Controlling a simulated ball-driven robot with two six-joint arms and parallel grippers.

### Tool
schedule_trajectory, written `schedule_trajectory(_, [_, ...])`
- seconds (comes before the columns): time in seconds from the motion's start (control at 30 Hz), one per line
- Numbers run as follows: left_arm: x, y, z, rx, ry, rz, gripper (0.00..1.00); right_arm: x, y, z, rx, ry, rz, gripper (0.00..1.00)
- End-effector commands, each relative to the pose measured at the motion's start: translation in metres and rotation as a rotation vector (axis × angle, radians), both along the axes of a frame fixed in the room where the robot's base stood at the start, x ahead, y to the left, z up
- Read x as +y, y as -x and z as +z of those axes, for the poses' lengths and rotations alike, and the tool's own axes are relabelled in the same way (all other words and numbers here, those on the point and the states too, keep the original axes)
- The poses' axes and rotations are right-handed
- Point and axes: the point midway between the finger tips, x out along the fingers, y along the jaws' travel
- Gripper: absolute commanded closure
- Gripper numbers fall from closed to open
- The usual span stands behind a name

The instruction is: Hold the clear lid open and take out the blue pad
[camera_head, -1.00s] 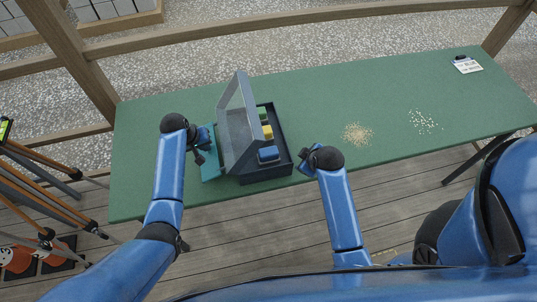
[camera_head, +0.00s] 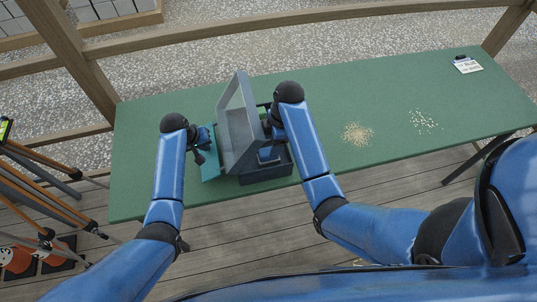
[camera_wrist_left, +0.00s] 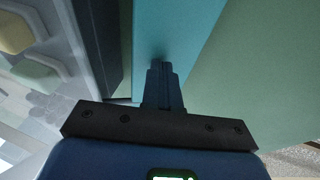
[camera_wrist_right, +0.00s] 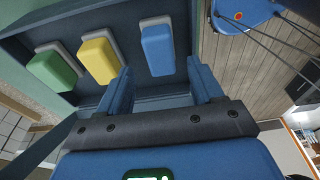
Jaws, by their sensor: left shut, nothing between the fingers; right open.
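The dark box (camera_head: 265,176) stands on the green table with its clear lid (camera_head: 238,118) raised and leaning left. The blue pad (camera_head: 268,155) is inside at the near end; in the right wrist view the blue pad (camera_wrist_right: 157,50) sits in its row beside a yellow pad (camera_wrist_right: 99,60) and a green pad (camera_wrist_right: 54,70). My right gripper (camera_head: 267,122) is over the box, open and empty, its fingertips (camera_wrist_right: 162,85) pointing toward the pads, apart from the blue one. My left gripper (camera_head: 208,138) is shut and empty, left of the lid; I cannot tell whether it touches it.
A teal block (camera_head: 210,170) is beside the box on the left, under my left fingers (camera_wrist_left: 162,75). Scattered tan grains (camera_head: 357,134), white bits (camera_head: 423,121) and a white card (camera_head: 467,66) lie on the right of the table (camera_head: 390,95). Tripods stand at left.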

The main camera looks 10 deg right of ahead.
Motion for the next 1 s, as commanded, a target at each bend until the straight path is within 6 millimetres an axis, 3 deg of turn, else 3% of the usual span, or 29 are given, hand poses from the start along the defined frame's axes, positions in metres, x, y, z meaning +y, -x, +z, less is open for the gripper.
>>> schedule_trajectory(0.6, [0.000,0.001,-0.001,0.002,0.000,0.000,1.00,0.010,0.001,-0.049,0.000,0.001,-0.001,0.34])
schedule_trajectory(1.0, [0.000,0.001,-0.001,0.002,0.000,0.000,1.00,0.012,0.000,-0.062,-0.001,0.001,-0.002,0.34])
